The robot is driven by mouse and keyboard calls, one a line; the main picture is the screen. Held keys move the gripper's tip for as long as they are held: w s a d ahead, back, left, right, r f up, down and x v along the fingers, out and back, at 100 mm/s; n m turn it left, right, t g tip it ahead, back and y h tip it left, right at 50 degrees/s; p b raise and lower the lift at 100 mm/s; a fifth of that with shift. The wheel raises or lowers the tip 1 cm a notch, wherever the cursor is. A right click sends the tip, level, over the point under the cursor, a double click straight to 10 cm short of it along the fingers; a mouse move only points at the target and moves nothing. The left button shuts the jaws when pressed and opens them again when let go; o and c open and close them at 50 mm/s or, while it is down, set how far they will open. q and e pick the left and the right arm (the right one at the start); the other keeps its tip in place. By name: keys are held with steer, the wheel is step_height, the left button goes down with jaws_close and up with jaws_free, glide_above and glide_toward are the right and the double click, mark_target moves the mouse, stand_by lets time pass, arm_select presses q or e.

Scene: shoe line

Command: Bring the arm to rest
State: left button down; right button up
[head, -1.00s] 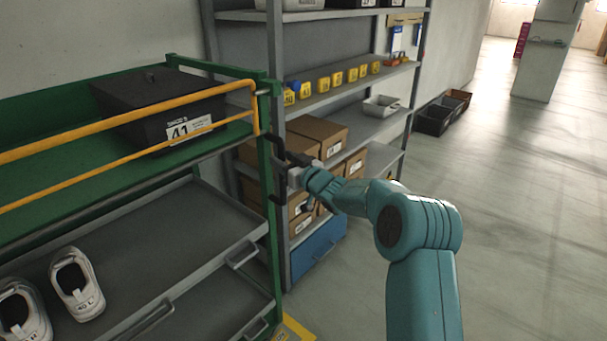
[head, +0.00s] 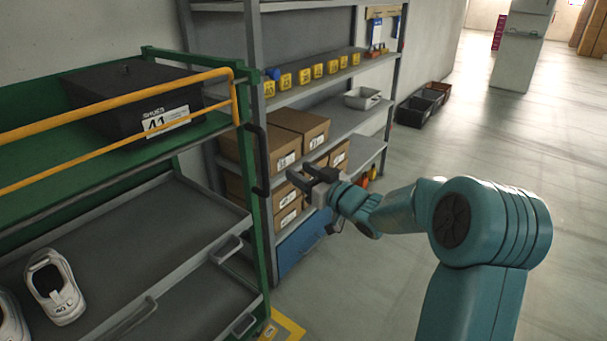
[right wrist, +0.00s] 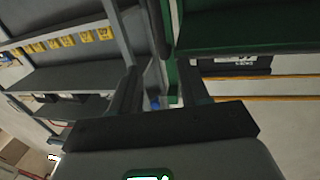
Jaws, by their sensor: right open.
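My right arm, teal with a dark gripper, reaches in from the lower right of the head view. My right gripper (head: 308,180) is open and empty, in front of the grey shelf rack and to the right of the green cart's post. In the right wrist view its two dark fingers (right wrist: 168,92) stand apart with nothing between them. My left gripper is in neither view.
The green cart (head: 258,215) with a yellow rail and a black box (head: 135,98) stands left. A white shoe (head: 54,287) lies on its lower tray.

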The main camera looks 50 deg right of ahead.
steer(key=w+a+f+n+y+p, duration=0.1)
steer(key=w+a+f+y, duration=0.15)
steer(key=a, duration=0.25)
steer(key=w+a+f+y+p, duration=0.2)
steer(key=w+a, duration=0.1)
steer(key=a, duration=0.2)
steer(key=a+f+m+g+y+p, duration=0.15)
steer(key=a+f+g, duration=0.35)
steer(key=a+f, duration=0.95)
steer(key=s+a+f+g+y+p, duration=0.1)
steer(key=s+a+f+g+p, duration=0.35)
steer(key=s+a+f, duration=0.75)
steer(key=s+a+f+g+b, duration=0.1)
steer(key=s+g, duration=0.3)
steer(key=s, duration=0.3)
steer(key=s+a+f+g+b, duration=0.1)
steer(key=s+g, duration=0.3)
steer(key=s, duration=0.4)
steer(key=shift+a+f+h, duration=0.3)
steer(key=shift+f+h, duration=0.1)
steer(key=shift+f, duration=0.35)
